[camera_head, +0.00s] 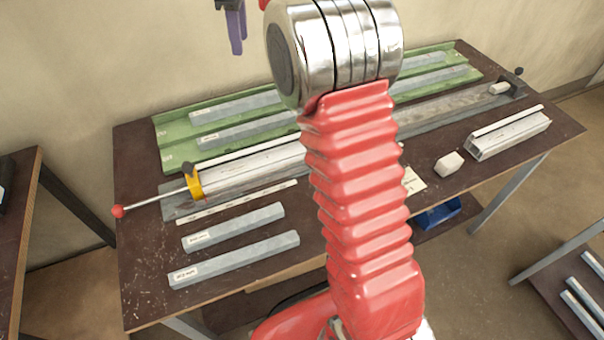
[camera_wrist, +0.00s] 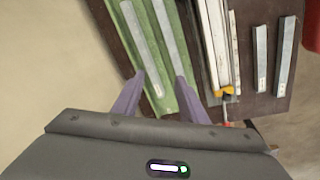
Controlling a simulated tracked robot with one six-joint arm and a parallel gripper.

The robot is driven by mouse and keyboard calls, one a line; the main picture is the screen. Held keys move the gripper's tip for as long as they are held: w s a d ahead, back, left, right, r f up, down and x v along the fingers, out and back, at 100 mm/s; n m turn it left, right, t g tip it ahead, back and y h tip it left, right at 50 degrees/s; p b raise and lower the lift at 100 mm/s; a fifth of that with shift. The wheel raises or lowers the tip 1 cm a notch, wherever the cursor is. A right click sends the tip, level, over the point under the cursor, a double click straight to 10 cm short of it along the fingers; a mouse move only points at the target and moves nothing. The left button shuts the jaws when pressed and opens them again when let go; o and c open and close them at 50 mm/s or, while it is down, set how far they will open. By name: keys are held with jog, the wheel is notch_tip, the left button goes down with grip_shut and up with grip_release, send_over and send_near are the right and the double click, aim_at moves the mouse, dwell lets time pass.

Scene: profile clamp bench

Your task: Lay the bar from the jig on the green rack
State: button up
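The green rack (camera_head: 172,151) lies along the back of the bench, with grey bars lying lengthwise in it. In front of it is the jig (camera_head: 455,106), a long grey channel. A silver bar (camera_head: 250,169) lies in its left part, behind a yellow clamp (camera_head: 195,184) with a red-knobbed rod; my arm hides its middle. The wrist view also shows the bar (camera_wrist: 216,45), the clamp (camera_wrist: 227,91) and the rack (camera_wrist: 155,38). My gripper (camera_wrist: 160,80) has its purple fingers apart, with nothing held, high above the rack's end. In the head view my gripper (camera_head: 236,40) is partly cut off.
Two grey bars (camera_head: 235,262) and a thin scale strip (camera_head: 236,203) lie at the bench's front left. A pale block (camera_head: 449,164) and a short profile piece (camera_head: 508,134) lie at the front right. A wall stands close behind the bench.

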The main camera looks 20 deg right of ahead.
jog(key=s+r+m+t, duration=0.25)
jog(key=s+m, duration=0.35)
jog(key=s, duration=1.4)
jog(key=s+f+m, duration=0.3)
jog(key=s+f, duration=0.2)
jog(key=s, duration=0.4)
jog(key=s+f+m+t, duration=0.1)
jog(key=s+f+m, duration=0.2)
jog(key=s+f, duration=0.3)
jog(key=s, duration=0.2)
jog(key=shift+s+a+f, duration=0.15)
jog(key=shift+s+a, duration=0.15)
jog(key=shift+s, duration=0.1)
